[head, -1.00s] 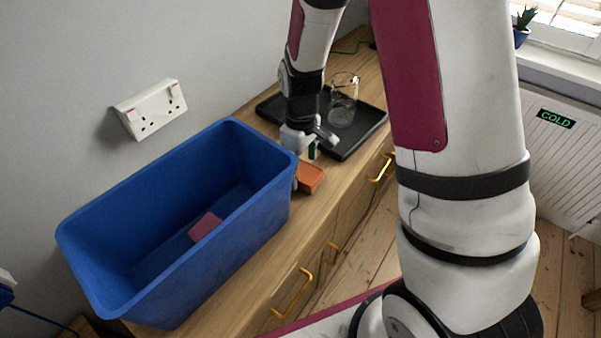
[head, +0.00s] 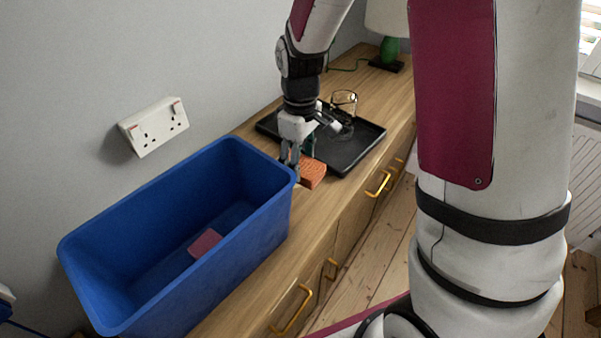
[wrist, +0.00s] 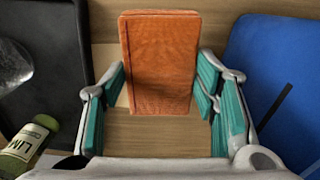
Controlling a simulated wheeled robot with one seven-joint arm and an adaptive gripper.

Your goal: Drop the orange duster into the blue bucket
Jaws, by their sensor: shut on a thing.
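The orange duster (head: 314,174) is a block-shaped piece on the wooden cabinet top, between the blue bucket and the black tray. In the wrist view the duster (wrist: 160,60) stands between the teal finger pads. My gripper (head: 299,163) points down at it, and in the wrist view my gripper (wrist: 160,90) is shut on its near part. The blue bucket (head: 180,268) is a long open tub just left of my gripper; its edge (wrist: 275,70) fills the right of the wrist view. I cannot tell whether the duster is clear of the wood.
A pink block (head: 205,243) lies inside the bucket. A black tray (head: 355,150) holds a glass beaker (head: 344,103) behind my gripper. A green labelled bottle (wrist: 28,145) shows in the wrist view. A green lamp (head: 389,50) stands farther back. A wall socket (head: 155,127) is above the bucket.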

